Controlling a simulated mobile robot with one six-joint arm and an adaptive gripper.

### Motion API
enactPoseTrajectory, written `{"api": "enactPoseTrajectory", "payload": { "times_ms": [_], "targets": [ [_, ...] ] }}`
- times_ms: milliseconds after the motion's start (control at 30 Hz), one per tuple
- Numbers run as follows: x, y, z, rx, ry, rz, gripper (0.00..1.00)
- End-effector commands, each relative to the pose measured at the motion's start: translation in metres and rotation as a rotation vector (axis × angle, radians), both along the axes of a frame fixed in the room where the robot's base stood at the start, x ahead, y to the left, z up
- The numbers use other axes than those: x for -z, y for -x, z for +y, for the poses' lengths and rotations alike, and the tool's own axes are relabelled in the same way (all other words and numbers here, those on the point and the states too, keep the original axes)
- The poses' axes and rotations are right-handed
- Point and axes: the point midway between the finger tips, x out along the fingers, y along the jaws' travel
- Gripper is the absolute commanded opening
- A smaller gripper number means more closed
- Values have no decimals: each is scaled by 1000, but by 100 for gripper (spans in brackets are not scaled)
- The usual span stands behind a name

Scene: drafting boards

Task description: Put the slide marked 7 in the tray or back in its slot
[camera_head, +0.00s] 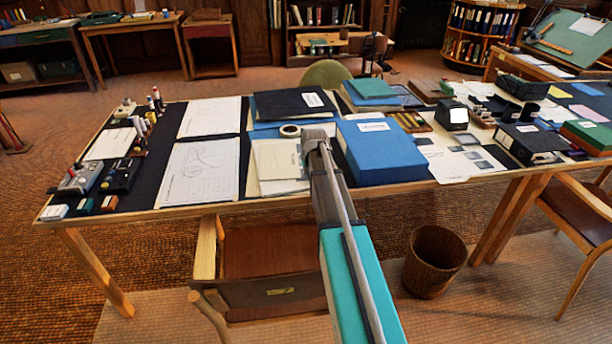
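My gripper (318,140) is at the far end of my arm, over the near middle of the long table (265,200). My arm hides its fingers, so I cannot tell whether it is open or shut. Several small dark squares that look like slides (478,160) lie on white paper to the right of the blue box. No number is legible on them, so I cannot tell which is marked 7. A shallow wooden holder with small compartments (410,122) stands behind the blue box's right side. I cannot make out its contents.
A thick blue box (380,152) stands just right of my gripper. A tape roll (290,130) and papers (278,160) lie left of it. A black viewer with a white screen (458,115) and a black binder (530,143) stand right. A chair (262,250) and wastebasket (433,262) are in front.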

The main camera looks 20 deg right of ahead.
Motion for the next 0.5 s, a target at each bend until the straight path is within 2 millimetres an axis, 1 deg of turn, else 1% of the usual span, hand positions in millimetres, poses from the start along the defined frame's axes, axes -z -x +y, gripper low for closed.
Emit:
{"api": "enactPoseTrajectory", "payload": {
  "times_ms": [500],
  "targets": [
    [-1, 0, 0, 0, 0, 0, 0]
  ]
}}
